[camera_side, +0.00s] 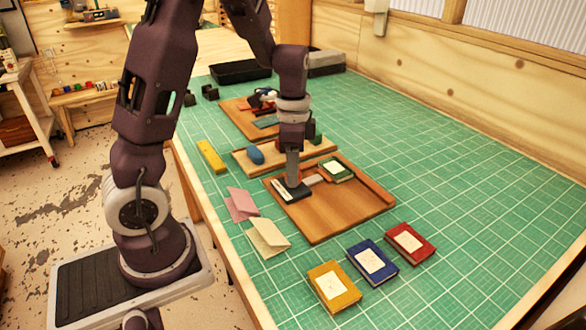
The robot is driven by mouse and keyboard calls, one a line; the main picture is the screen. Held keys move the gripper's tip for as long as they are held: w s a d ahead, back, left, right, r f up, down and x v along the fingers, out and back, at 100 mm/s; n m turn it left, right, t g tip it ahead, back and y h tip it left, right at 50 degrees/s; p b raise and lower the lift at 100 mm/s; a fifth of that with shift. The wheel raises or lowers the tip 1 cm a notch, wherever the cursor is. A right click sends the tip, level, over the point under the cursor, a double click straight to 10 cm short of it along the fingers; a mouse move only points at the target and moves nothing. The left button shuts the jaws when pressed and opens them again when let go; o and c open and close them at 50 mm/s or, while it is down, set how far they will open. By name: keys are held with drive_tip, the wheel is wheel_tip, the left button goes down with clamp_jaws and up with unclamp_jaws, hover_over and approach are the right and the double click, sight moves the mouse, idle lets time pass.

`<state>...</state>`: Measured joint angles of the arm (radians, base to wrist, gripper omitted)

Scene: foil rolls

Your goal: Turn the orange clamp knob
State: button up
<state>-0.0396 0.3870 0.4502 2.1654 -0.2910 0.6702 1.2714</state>
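I cannot make out an orange clamp knob in the side view. My gripper (292,178) points down over the left part of a brown wooden tray (340,218). Its tip is at a small black and white piece (291,193) on that tray. The fingers are too small and dark to show whether they are open or shut, or whether they touch the piece. A green book with a white label (338,170) lies at the tray's far side. Behind it is a wooden board (285,159) with a blue rounded thing (255,154) and a dark green block (316,139).
A farther board (235,114) carries several small parts, partly hidden by my arm. A yellow bar (211,157), pink card (241,204) and cream card (268,237) lie left. Yellow (334,286), blue (372,261) and red (410,243) books lie in front. The mat's right side is clear.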

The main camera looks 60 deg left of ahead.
clamp_jaws()
drive_tip(key=n, duration=1.8)
drive_tip(key=shift+n+t, duration=0.3)
drive_tip(key=n, duration=0.5)
drive_tip(key=shift+n, duration=0.3)
drive_tip(key=o, duration=1.2)
unclamp_jaws()
drive_tip(key=shift+d, duration=0.1)
drive_tip(key=shift+r, duration=0.1)
